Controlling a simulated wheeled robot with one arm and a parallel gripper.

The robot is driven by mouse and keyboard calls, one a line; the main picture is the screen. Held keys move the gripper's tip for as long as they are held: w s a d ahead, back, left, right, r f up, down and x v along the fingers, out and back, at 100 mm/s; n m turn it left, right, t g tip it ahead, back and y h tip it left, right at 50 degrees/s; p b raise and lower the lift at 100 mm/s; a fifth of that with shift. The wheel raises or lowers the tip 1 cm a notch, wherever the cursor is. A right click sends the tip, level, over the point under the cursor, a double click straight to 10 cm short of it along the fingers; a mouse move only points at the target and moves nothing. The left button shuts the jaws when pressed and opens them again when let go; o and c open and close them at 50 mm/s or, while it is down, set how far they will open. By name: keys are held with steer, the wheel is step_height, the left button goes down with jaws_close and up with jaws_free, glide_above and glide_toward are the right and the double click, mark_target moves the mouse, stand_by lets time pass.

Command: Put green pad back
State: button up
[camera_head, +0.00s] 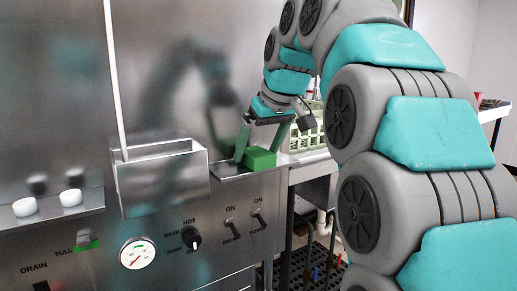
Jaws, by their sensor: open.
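The green pad (261,158) is a small bright green block. It sits on the narrow metal ledge (230,172) of the steel panel, just right of the metal holder box. My gripper (258,146) points down at the pad with its two green fingers apart. The left finger is beside the pad's left end and the right finger is by its far right side. Whether the fingers touch the pad cannot be told from this view.
A metal holder box (160,185) with a white rod (115,80) stands left of the ledge. White knobs (71,197) sit on a left shelf. Switches and a gauge (137,253) line the panel below. A pale green dish rack (305,135) stands on the counter behind.

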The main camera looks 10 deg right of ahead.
steer(key=p+v, duration=0.1)
steer(key=v, duration=0.6)
steer(key=shift+r, duration=0.25)
steer(key=shift+d, duration=0.1)
